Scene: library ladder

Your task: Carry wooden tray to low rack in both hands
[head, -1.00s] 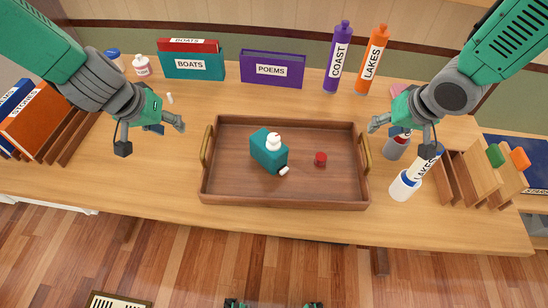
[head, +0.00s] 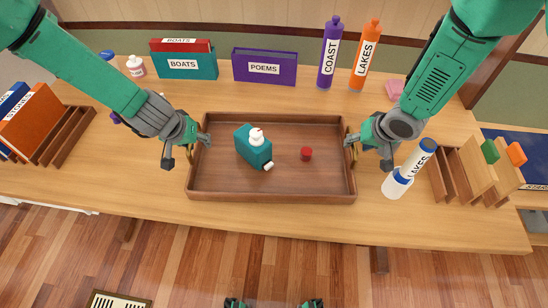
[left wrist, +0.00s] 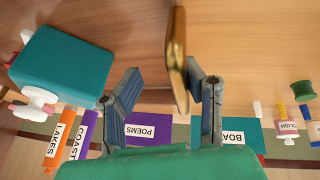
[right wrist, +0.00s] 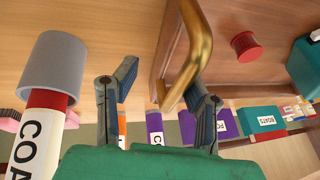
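The wooden tray (head: 280,191) lies flat on the desk, holding a teal box-shaped bottle (head: 253,148) with a white top and a small red cap (head: 306,153). My left gripper (head: 187,152) is at the tray's left end. In the left wrist view its fingers are apart, with a brass handle (left wrist: 177,60) between them. My right gripper (head: 368,152) is at the right end, fingers apart. In the right wrist view the other brass handle (right wrist: 197,45) reaches between them, nearer the right finger. I cannot identify the low rack for certain.
Wooden holders (head: 470,172) stand at the right, and another with books (head: 35,120) at the left. Purple (head: 329,55) and orange (head: 365,55) bottles stand behind.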

